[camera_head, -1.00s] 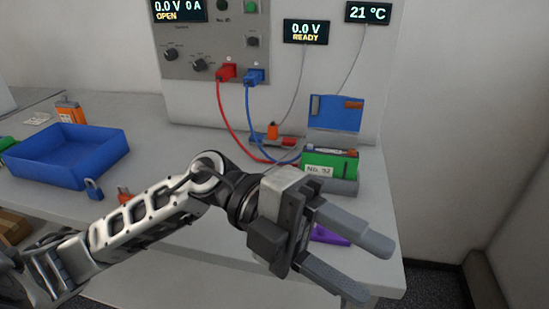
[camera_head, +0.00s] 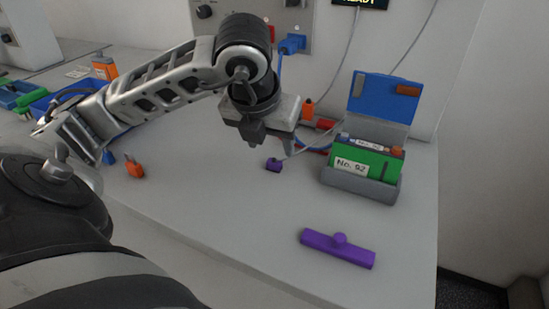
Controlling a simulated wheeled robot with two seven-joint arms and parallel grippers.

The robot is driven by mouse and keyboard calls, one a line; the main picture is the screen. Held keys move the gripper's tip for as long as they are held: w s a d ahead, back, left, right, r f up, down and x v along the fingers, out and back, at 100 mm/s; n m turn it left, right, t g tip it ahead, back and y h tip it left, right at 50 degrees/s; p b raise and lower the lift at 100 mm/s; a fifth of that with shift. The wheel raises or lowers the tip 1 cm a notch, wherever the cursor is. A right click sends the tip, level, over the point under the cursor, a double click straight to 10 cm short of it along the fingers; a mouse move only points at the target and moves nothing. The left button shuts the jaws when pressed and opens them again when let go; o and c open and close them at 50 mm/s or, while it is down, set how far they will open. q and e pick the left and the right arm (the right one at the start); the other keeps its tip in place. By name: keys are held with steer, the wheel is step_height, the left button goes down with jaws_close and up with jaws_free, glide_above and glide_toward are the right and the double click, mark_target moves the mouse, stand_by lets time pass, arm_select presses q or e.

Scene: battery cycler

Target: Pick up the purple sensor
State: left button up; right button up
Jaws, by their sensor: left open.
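The small purple sensor (camera_head: 273,165) lies on the grey bench top, with a thin grey cable running from it up to the right. My left gripper (camera_head: 266,143) points down just above and slightly left of the sensor. It is open and empty, and apart from the sensor as far as I can tell. My right gripper is not in view.
A purple bar with a knob (camera_head: 338,248) lies at the front right. A grey case (camera_head: 362,183) holding a green block marked No. 92 stands right of the sensor. The front middle bench is clear.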

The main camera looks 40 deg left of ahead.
mark_target(274, 161)
arm_select(q)
steer(key=shift+a+x, duration=0.1)
steer(key=shift+x, duration=1.6)
steer(key=shift+a+x, duration=0.15)
steer(key=shift+x, duration=1.55)
steer(key=c, duration=1.1)
